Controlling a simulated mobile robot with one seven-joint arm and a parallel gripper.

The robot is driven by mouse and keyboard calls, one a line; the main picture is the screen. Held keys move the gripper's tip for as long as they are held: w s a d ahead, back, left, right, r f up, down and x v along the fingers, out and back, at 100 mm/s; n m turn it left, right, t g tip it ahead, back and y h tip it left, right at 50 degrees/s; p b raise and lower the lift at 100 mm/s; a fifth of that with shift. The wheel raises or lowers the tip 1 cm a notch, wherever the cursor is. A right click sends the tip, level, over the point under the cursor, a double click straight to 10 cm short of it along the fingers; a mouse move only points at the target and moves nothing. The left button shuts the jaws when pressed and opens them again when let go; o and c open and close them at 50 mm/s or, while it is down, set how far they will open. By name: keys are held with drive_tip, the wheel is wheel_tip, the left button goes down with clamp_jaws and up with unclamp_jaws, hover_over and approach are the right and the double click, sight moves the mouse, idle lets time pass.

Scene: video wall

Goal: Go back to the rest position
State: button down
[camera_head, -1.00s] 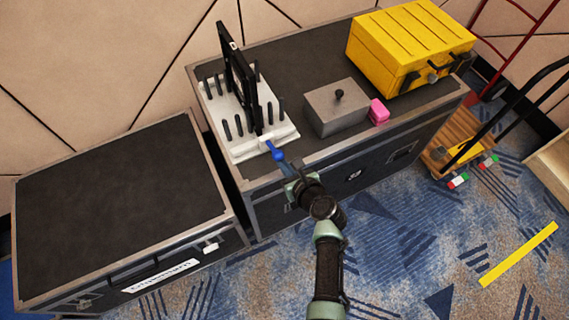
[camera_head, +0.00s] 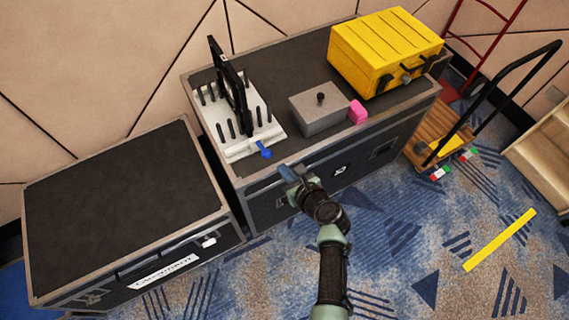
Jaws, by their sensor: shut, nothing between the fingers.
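My gripper (camera_head: 287,172) is at the front edge of the taller black case, in front of the white rack (camera_head: 240,150). It is shut and empty, apart from the rack's blue handle (camera_head: 265,154). My arm reaches up from the bottom of the picture. The white rack stands on the case with dark pegs and a black flat frame (camera_head: 228,85) upright among them.
A grey box with a black knob (camera_head: 318,113), a pink block (camera_head: 357,112) and a yellow toolbox (camera_head: 385,55) stand on the taller case (camera_head: 290,48). A lower case (camera_head: 120,205) stands left. A wooden cart (camera_head: 428,147) stands right.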

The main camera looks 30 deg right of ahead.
drive_tip(key=w+a+r+n+t, duration=0.15)
drive_tip(key=w+r+n, duration=0.4)
drive_tip(key=r, duration=0.55)
drive_tip(key=w+a+r+n+t, duration=0.1)
drive_tip(key=w+r+n+t, duration=0.1)
drive_tip(key=w+r+n, duration=0.65)
drive_tip(key=s+a+r+n+t, duration=0.1)
drive_tip(key=a+r+n+t, duration=0.15)
drive_tip(key=r, duration=0.85)
drive_tip(key=s+a+r+n+t, duration=0.1)
drive_tip(key=a+r+n, duration=0.25)
drive_tip(key=r, duration=0.65)
drive_tip(key=s+a+r+n+t, duration=0.1)
drive_tip(key=s+a+r+n, duration=0.15)
drive_tip(key=r, duration=0.35)
drive_tip(key=s+a+r+n+t, duration=0.1)
drive_tip(key=s+r+n, duration=0.15)
drive_tip(key=r, duration=0.35)
drive_tip(key=s+a+r+n+t, duration=0.1)
drive_tip(key=a+r+n, duration=0.15)
drive_tip(key=r, duration=0.35)
drive_tip(key=s+a+r+n+t, duration=0.2)
drive_tip(key=s+r+n, duration=0.2)
drive_tip(key=s+r, duration=0.3)
drive_tip(key=s+a+r+n+t, duration=0.1)
drive_tip(key=s+r+n+t, duration=0.2)
drive_tip(key=s+r, duration=0.5)
drive_tip(key=shift+a+n+t, duration=0.3)
drive_tip(key=shift+a+n, duration=0.05)
drive_tip(key=shift+n, duration=0.2)
